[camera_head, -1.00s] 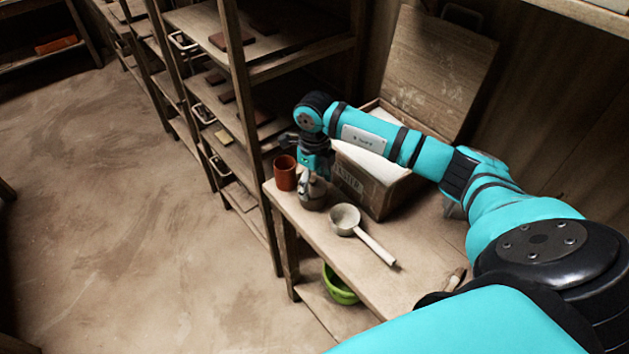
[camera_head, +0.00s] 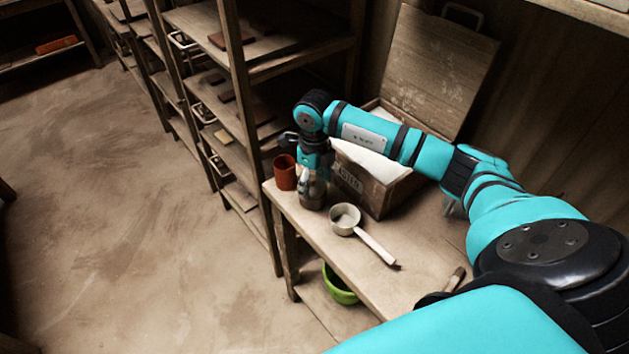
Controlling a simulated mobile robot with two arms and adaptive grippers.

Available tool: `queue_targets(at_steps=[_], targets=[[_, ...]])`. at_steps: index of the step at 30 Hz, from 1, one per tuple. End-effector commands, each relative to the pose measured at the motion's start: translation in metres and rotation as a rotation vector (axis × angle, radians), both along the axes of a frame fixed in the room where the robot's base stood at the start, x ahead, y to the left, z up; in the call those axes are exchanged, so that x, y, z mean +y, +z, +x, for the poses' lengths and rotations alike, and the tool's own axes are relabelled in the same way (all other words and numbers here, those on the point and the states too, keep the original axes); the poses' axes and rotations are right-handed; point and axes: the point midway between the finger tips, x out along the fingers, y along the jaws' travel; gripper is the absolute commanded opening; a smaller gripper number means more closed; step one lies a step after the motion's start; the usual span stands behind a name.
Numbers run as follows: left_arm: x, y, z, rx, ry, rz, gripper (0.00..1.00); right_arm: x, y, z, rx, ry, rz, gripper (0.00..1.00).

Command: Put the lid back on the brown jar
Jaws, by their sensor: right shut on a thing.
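The brown jar (camera_head: 312,196), dark and rounded, stands upright near the far left corner of the wooden table. My right gripper (camera_head: 308,178) points down right over its mouth. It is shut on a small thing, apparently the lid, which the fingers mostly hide. I cannot tell whether the lid touches the jar's rim. My left gripper is not in view.
A reddish-brown cup (camera_head: 285,172) stands just left of the jar. A pale ladle (camera_head: 346,217) lies in front, its handle toward the right. An open wooden box (camera_head: 377,197) stands behind. A shelf rack (camera_head: 243,120) rises at left. A green bowl (camera_head: 338,288) sits below.

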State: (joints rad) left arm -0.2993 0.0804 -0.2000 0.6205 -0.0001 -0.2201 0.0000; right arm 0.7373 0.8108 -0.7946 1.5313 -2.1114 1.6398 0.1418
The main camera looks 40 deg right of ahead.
Motion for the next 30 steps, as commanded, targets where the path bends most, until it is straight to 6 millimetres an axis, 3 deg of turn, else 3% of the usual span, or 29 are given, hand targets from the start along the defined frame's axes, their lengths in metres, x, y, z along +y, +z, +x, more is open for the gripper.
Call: queue_targets(at_steps=[30], targets=[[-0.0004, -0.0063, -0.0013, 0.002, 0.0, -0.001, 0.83, 0.0001, -0.0025, 0.0003, -0.001, 0.0, 0.0, 0.34]])
